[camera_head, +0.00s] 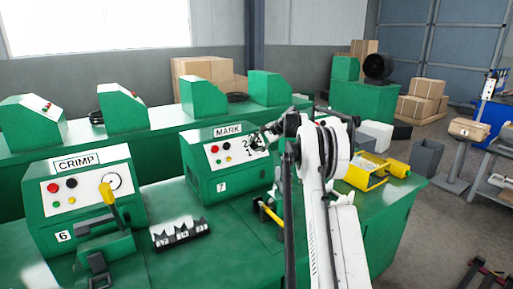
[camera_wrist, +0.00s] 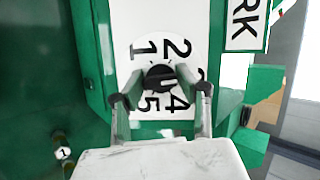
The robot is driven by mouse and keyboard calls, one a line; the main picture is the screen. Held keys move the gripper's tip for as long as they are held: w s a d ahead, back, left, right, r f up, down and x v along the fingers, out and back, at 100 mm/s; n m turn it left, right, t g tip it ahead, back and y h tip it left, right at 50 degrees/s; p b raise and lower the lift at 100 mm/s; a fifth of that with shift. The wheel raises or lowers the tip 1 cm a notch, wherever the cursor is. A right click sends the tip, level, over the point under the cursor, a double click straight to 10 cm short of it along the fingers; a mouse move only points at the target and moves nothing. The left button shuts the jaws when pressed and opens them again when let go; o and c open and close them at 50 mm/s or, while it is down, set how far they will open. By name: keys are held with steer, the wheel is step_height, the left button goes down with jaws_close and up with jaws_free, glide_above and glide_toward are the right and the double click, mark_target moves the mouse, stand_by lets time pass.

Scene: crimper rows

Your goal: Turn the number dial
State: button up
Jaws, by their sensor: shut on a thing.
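The number dial (camera_wrist: 159,78) is a black round knob on a white plate printed with the digits 1 to 5. In the wrist view it lies between the two fingers of my gripper (camera_wrist: 160,92), which is shut on it. The digits appear sideways; a pale mark shows on the knob's right side. In the head view, my gripper (camera_head: 258,141) reaches the right part of the front panel of the green MARK machine (camera_head: 203,186), numbered 7. There my gripper mostly hides the dial, with a digit 2 showing beside it.
The green CRIMP machine (camera_head: 88,153), with a yellow-handled lever (camera_head: 109,203), stands at left. A black numbered rack (camera_head: 181,236) lies on the green bench before the machines. A yellow bin (camera_head: 366,177) is at right. More green machines stand behind.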

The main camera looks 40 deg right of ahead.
steer(key=shift+m, duration=0.5)
steer(key=o, duration=1.1)
steer(key=shift+s, duration=0.1)
steer(key=v, duration=1.2)
steer(key=shift+f, duration=0.1)
